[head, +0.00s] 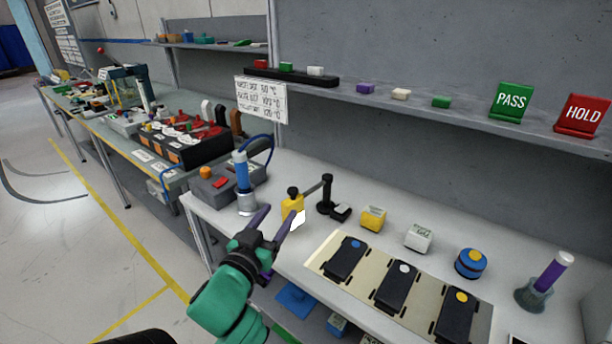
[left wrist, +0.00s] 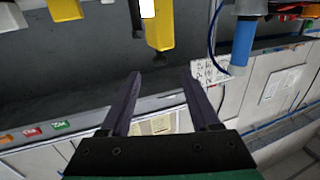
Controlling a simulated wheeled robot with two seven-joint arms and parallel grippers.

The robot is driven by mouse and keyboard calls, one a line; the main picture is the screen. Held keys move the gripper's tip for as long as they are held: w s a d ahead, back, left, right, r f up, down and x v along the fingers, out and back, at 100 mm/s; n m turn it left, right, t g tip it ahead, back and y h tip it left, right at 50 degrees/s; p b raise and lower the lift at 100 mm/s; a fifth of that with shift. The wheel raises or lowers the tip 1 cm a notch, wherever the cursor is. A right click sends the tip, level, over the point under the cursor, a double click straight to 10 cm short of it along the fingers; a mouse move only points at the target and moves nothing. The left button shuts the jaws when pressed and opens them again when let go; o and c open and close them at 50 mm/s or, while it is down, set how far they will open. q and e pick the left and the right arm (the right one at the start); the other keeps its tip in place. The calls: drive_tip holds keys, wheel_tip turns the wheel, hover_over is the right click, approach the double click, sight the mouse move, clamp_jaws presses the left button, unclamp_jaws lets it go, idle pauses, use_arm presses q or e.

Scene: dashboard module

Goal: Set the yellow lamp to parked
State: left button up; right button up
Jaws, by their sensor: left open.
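The yellow lamp (head: 292,207) has a yellow head with a bright white face. It hangs on a black jointed arm and post (head: 326,190) on the white bench. In the left wrist view the yellow lamp head (left wrist: 160,32) is at the top centre, beyond the fingertips, with its bright face partly cut off. My left gripper (head: 283,211) is open and empty, its purple fingers pointing toward the lamp head. In the left wrist view the open fingers (left wrist: 160,74) show a clear gap, and the lamp appears apart from them. My right gripper is not in view.
A blue cylindrical tool (head: 242,170) with a cable stands left of the lamp. A yellow block (head: 374,218) and a white block (head: 418,237) stand to its right. A pale mat (head: 377,278) with black modules lies in front. A shelf (head: 420,113) runs above.

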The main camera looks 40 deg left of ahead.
sight(291, 193)
use_arm(q)
drive_tip(key=x, duration=0.8)
drive_tip(key=shift+w+r+p, duration=0.2)
drive_tip(key=shift+r+p, duration=0.15)
drive_tip(key=shift+r, duration=0.05)
drive_tip(key=x, duration=0.3)
drive_tip(key=shift+w, duration=0.1)
drive_tip(key=shift+w+a, duration=0.15)
drive_tip(key=shift+w, duration=0.1)
drive_tip(key=shift+w+f, duration=0.1)
drive_tip(key=shift+w, duration=0.1)
clamp_jaws()
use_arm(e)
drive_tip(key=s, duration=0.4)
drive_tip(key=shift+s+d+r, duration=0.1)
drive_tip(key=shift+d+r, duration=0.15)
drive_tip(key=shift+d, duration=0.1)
